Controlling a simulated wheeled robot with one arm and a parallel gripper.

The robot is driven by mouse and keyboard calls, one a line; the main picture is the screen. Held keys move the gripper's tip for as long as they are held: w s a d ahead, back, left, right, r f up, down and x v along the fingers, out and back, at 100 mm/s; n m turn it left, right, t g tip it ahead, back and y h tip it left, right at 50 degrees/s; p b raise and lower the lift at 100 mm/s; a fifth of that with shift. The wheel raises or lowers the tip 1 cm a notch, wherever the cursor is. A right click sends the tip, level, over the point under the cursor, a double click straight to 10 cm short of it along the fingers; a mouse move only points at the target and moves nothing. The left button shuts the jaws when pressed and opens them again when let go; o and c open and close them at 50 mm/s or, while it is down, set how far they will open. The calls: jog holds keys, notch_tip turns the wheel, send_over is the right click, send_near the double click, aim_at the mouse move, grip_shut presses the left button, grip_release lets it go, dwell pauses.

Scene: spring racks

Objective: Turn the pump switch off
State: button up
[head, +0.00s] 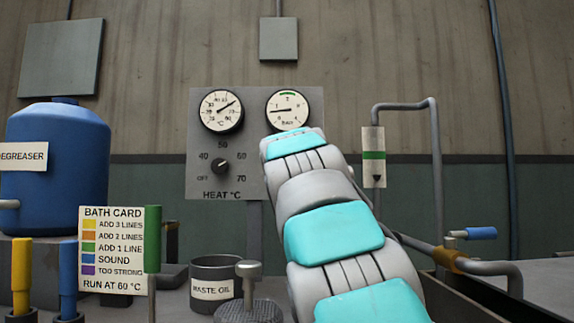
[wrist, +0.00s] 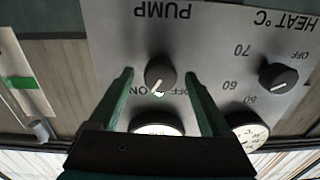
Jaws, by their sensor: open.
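The pump switch (wrist: 160,76) is a round dark knob on the grey panel, under the PUMP label, which appears upside down in the wrist view. Its pale pointer line slants to the lower left, toward the ON lettering; the OFF lettering is to the right, partly behind a finger. My gripper (wrist: 159,73) is open, with one green finger on each side of the knob. A gap shows between the knob and each finger; I cannot tell how deep the fingertips reach. In the head view my arm hides the switch and gripper.
The heat knob (wrist: 278,76) is close beside the pump switch on the same panel (head: 232,185). Two gauges (head: 221,110) (head: 288,110) sit above. A waste oil pot (head: 216,285), bath card (head: 110,250) and blue degreaser tank (head: 55,165) stand left; pipes (head: 437,170) run at right.

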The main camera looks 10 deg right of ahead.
jog(key=shift+w, duration=0.1)
jog(key=shift+c, duration=0.4)
grip_shut()
jog(key=shift+n, duration=0.3)
jog(key=n+p, duration=0.8)
jog(key=n, duration=0.3)
jog(key=shift+a+r, duration=0.1)
dwell(0.4)
dwell(0.5)
jog(key=shift+o, duration=0.4)
grip_release()
